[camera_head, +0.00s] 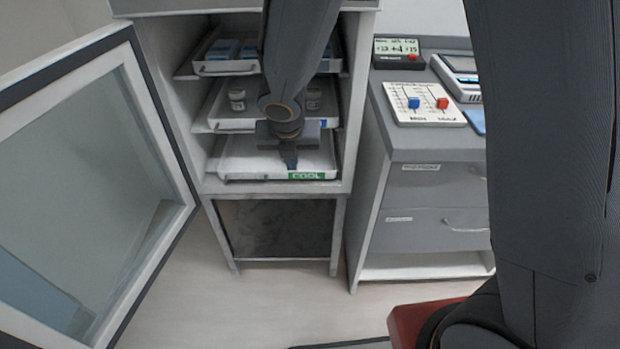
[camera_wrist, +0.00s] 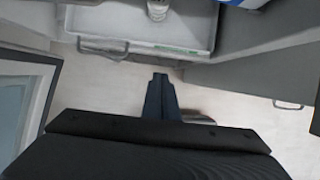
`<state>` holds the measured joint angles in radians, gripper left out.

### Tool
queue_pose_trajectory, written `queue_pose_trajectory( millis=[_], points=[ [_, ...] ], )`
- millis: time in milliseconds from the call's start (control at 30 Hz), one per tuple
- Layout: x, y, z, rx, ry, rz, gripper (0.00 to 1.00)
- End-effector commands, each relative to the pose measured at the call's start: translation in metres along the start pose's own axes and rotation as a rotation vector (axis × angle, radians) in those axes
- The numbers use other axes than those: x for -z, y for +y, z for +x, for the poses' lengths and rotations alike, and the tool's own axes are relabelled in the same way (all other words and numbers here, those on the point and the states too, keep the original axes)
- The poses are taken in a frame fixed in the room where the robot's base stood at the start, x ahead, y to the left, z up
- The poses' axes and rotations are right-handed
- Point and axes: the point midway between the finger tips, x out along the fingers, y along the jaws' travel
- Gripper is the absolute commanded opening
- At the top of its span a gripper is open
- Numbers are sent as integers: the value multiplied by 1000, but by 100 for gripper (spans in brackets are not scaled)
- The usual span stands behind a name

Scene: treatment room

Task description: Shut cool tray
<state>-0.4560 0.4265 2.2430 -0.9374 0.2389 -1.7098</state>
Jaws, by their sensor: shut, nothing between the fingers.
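The cool tray (camera_head: 255,170) is the lowest of three white trays in the open cabinet, with a green "COOL" label (camera_head: 313,175) at the right of its front. My gripper (camera_head: 289,163) is shut and empty, in front of or over this tray in the head view; the exact gap cannot be told. In the wrist view my gripper (camera_wrist: 160,76) points toward a white tray (camera_wrist: 185,30) with a green strip at its front edge and a handle at left. A small pale item stands in that tray. My arm hides part of the trays in the head view.
A glass door (camera_head: 85,190) stands open at left. The upper tray (camera_head: 225,67) holds blue-and-white items and the middle tray (camera_head: 225,122) holds jars. A grey drawer unit (camera_head: 425,190) at right carries a slider panel (camera_head: 425,105) and a display box (camera_head: 397,52).

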Motion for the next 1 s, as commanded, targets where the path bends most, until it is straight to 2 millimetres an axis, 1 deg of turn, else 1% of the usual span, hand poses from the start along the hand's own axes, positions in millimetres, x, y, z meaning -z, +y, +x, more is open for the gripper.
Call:
queue_pose_trajectory(
  millis=[33, 100, 200, 233, 367, 467, 1000],
  points=[
    [3, -20, 4, 2, -2, 7, 0],
    [8, -39, 3, 0, -2, 5, 0],
    [13, -55, 2, 0, -2, 1, 0],
    [14, -57, 2, -1, -2, 0, 0],
    [15, -59, 7, -1, -1, -3, 0],
    [15, -59, 18, -1, -1, -1, 0],
    [14, -58, 96, -1, -1, -2, 0]
  ],
)
